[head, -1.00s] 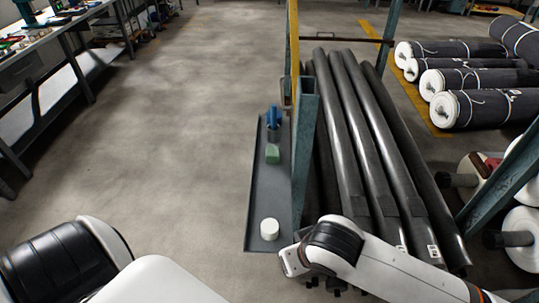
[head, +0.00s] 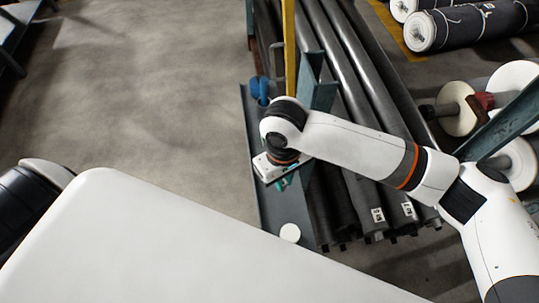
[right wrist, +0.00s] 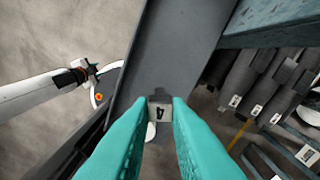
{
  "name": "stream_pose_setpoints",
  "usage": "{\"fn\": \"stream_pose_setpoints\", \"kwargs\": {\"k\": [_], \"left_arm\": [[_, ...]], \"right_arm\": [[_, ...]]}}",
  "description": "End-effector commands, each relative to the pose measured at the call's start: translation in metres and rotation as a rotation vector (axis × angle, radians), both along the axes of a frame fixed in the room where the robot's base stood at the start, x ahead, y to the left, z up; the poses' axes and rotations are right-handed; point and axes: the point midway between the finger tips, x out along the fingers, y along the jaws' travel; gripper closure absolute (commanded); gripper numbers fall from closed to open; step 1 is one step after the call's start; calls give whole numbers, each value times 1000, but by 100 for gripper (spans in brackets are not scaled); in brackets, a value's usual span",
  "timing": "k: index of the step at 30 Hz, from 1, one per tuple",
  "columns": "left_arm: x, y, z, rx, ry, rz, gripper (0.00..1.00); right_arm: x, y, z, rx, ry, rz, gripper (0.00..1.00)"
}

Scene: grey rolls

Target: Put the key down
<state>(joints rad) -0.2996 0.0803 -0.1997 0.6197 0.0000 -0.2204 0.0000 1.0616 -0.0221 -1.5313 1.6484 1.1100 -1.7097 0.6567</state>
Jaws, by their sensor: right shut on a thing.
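My right gripper (head: 284,183) is over the narrow grey tray (head: 262,208) in the head view, its teal fingers pointing down. In the right wrist view the fingers (right wrist: 160,108) are shut on a small pale piece with a black mark (right wrist: 161,112), which I take to be the key. Only its end shows between the fingertips; the rest is hidden. In the head view the key cannot be made out. From the views I cannot tell its height above the tray. My left gripper is not in view; only part of my left arm shows.
A white round object (head: 290,233) stands at the tray's near end, and a blue object (head: 261,88) at its far end. A teal post (head: 312,78) and long dark rolls (head: 350,100) stand close on the right. Open floor (head: 140,100) lies to the left.

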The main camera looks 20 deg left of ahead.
Motion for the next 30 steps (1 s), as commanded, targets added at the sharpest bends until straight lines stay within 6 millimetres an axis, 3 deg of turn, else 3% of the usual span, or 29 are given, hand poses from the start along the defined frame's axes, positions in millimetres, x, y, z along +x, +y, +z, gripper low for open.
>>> {"fn": "stream_pose_setpoints", "kwargs": {"k": [6,16,27,28,30], "left_arm": [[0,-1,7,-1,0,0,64],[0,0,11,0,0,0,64],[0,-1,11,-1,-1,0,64],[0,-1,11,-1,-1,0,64],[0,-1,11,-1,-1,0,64]], "right_arm": [[0,-1,-39,-2,0,-2,99],[0,-1,-78,-2,0,-2,99],[0,-1,-87,0,-1,0,99],[0,-1,-88,0,-1,0,81],[0,-1,-87,0,-1,0,70]]}}
